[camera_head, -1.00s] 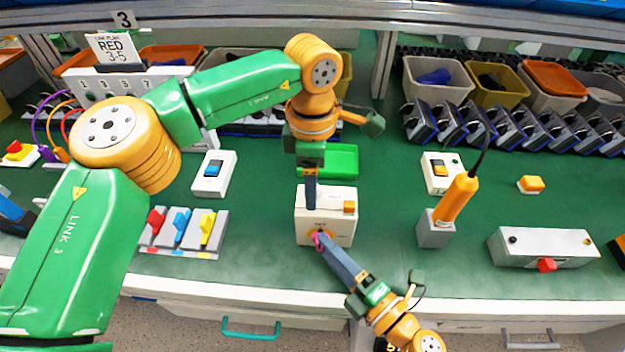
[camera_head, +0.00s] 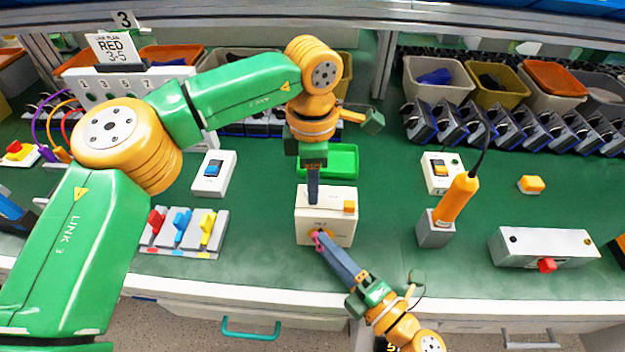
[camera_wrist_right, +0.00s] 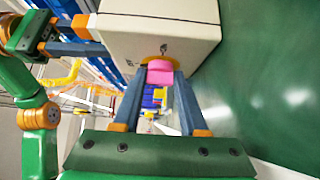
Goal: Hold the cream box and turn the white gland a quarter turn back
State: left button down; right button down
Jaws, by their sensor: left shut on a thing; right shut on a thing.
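The cream box (camera_head: 342,232) stands upright on the green bench, with an orange button on its top right. My left gripper (camera_head: 313,196) reaches down from behind and is shut on the box at its top; its exact contact is partly hidden. It also shows beside the box in the right wrist view (camera_wrist_right: 84,32). My right gripper (camera_head: 319,238) comes from the front edge and is shut on a small pink knob (camera_wrist_right: 160,72) on the box's front face. An orange ring (camera_wrist_right: 164,59) surrounds the knob's base. The gripped part looks pink, not white.
A green tray (camera_head: 343,160) lies behind the box. A bank of red, blue and yellow levers (camera_head: 180,235) stands left. An orange-handled tool in a grey holder (camera_head: 436,232) and a grey box with a red knob (camera_head: 540,246) stand right. Bench between them is clear.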

pick_arm(q)
jog(key=n, duration=0.8)
jog(key=shift+n, duration=0.4)
jog(key=n, duration=0.4)
jog(key=shift+n, duration=1.8)
pick_arm(e)
jog(key=shift+f, duration=0.1)
pick_arm(q)
jog(key=shift+w, duration=0.1)
jog(key=c, duration=0.5)
grip_release()
